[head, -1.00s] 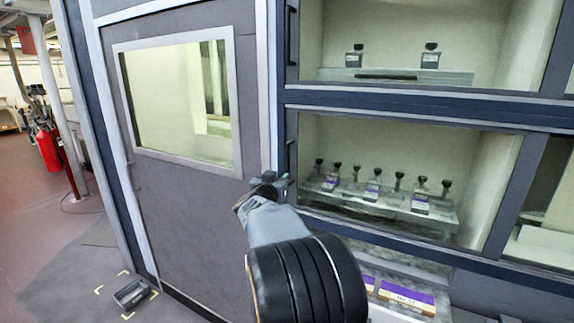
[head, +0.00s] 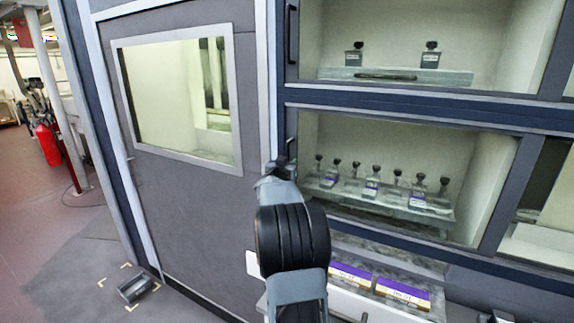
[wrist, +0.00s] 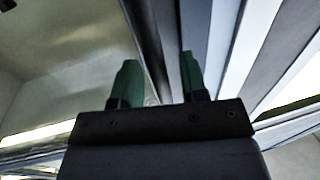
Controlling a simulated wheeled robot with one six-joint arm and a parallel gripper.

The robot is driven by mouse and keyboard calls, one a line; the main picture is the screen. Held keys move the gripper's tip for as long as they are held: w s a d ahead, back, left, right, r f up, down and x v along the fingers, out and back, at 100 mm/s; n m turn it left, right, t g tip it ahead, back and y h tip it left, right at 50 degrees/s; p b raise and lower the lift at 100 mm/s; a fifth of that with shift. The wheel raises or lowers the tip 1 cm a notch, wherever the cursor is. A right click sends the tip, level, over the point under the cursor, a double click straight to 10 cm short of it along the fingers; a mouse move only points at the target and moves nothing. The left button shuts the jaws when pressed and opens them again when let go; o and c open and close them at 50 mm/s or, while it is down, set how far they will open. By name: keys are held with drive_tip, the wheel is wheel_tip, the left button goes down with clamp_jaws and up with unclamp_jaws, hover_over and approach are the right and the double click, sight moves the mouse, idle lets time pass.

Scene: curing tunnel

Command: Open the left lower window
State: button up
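The left lower window (head: 470,150) is a dark-framed glass pane in the cabinet front, with several small dark-stoppered bottles on a shelf behind it. It looks closed. My gripper (head: 283,160) is at the window's left frame edge in the head view and covers part of it, including where its handle would show. In the wrist view, the two green fingers of my gripper (wrist: 158,75) stand apart. A dark upright strip (wrist: 150,35) runs behind the gap between them. I cannot tell whether it is the handle or the frame, or whether the fingers touch anything.
An upper window with a dark vertical handle (head: 291,38) is above. A grey door (head: 195,215) with a pane is to the left. Purple-and-white boxes (head: 402,292) lie on a ledge below. A dark device (head: 135,288) sits on the floor; a red extinguisher (head: 48,145) stands far left.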

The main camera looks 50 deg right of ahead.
drive_tip(key=shift+c, duration=0.5)
clamp_jaws()
